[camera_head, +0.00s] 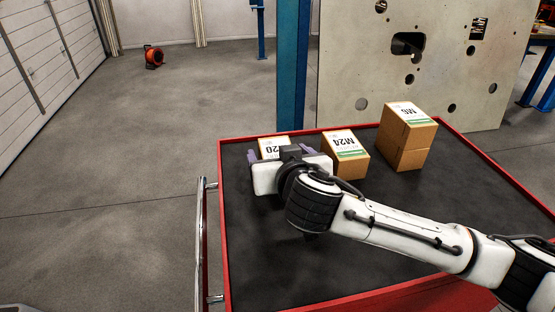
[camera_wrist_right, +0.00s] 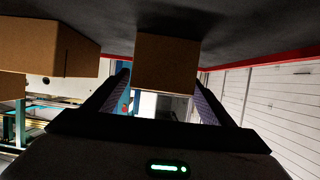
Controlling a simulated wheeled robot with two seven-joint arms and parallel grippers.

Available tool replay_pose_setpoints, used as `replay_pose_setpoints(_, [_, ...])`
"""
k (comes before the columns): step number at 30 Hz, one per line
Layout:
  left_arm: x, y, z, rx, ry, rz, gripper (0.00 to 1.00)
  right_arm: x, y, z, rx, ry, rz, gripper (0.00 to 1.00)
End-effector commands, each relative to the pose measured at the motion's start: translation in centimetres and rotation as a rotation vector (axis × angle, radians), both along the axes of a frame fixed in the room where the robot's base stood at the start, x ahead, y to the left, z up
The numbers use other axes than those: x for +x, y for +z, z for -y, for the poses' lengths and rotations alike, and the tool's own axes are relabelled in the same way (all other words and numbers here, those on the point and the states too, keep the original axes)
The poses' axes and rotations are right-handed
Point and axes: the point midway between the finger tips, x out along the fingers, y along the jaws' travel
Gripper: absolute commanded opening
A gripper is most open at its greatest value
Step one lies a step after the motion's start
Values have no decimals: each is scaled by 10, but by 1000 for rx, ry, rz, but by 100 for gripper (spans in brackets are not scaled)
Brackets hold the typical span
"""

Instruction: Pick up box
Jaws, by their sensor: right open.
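A small cardboard box with a white label reading "20" (camera_head: 273,145) stands near the far left of the red-rimmed cart top. My right gripper (camera_head: 280,153) is open and low over the cart, its fingers to either side of this box. The gripper body hides the box's near side. In the right wrist view the box (camera_wrist_right: 165,65) shows between the open fingers (camera_wrist_right: 161,82); I see no clear contact. A box labelled M24 (camera_head: 350,163) stands just to the right. Farther right is a stack of two boxes, the top one labelled M6 (camera_head: 408,128). My left gripper is not in view.
The cart's dark top (camera_head: 260,240) is bare in front of the boxes, with a raised red rim (camera_head: 222,215) around it. A large pale panel with holes (camera_head: 440,70) and a blue post (camera_head: 291,70) stand behind the cart. A metal rail (camera_head: 202,240) runs along its left side.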

Motion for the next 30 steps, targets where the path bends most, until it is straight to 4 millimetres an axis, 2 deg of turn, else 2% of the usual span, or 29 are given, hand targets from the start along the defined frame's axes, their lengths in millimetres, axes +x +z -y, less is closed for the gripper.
replay_pose_setpoints(3, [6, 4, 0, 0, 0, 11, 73, 8, -3, -2, 0, 1, 0, 77])
replay_pose_setpoints(10, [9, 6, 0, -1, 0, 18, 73, 9, -4, -2, 1, 1, 0, 77])
replay_pose_setpoints(21, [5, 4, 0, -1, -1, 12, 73, 9, -2, -2, 2, 1, 4, 18])
replay_pose_setpoints(27, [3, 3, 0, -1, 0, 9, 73, 9, -2, -2, 2, 1, 4, 18])
replay_pose_setpoints(30, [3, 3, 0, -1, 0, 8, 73, 9, 5, -3, 3, 1, 5, 18])
